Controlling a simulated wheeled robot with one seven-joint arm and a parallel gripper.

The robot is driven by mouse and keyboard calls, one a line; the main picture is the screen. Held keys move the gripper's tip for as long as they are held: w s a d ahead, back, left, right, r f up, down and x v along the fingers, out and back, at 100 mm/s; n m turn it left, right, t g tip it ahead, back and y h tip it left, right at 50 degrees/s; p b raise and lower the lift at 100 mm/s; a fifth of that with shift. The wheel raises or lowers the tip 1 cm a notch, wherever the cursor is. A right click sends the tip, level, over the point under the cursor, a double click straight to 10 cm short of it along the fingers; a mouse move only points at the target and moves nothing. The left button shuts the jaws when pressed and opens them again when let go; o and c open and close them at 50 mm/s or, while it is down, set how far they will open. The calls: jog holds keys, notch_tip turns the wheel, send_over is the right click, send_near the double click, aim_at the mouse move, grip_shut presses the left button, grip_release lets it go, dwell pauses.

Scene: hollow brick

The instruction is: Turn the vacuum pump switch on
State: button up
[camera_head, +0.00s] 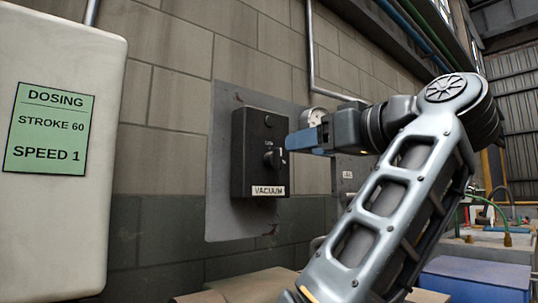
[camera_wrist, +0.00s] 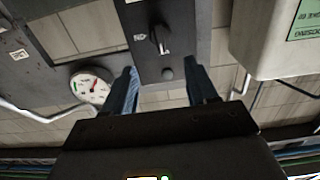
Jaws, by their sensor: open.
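The vacuum switch box (camera_head: 248,170) is a black box with a "VACUUM" label (camera_head: 268,191), mounted on a grey wall plate. Its rotary knob (camera_head: 273,157) sits on the front face, with small markings beside it. The knob also shows in the wrist view (camera_wrist: 160,38), pale along one edge. A small round dark part (camera_wrist: 167,74) is on the same face. My gripper (camera_head: 296,140) is at the right of the box, close to its front. In the wrist view my gripper (camera_wrist: 166,78) has its two fingers spread with nothing between them; the knob lies beyond the fingertips.
A round gauge (camera_wrist: 92,86) with a red needle is on the wall beside the box. A pale cabinet (camera_head: 60,230) with a green dosing sign (camera_head: 50,128) stands at the left. A conduit (camera_head: 312,50) runs down the block wall. A blue box (camera_head: 475,278) is at lower right.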

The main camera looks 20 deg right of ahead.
aim_at(281, 149)
jog(key=x, duration=0.7)
jog(key=shift+w+a, duration=0.2)
jog(key=shift+w, duration=0.15)
jog(key=c, duration=1)
jog(key=shift+c, duration=0.2)
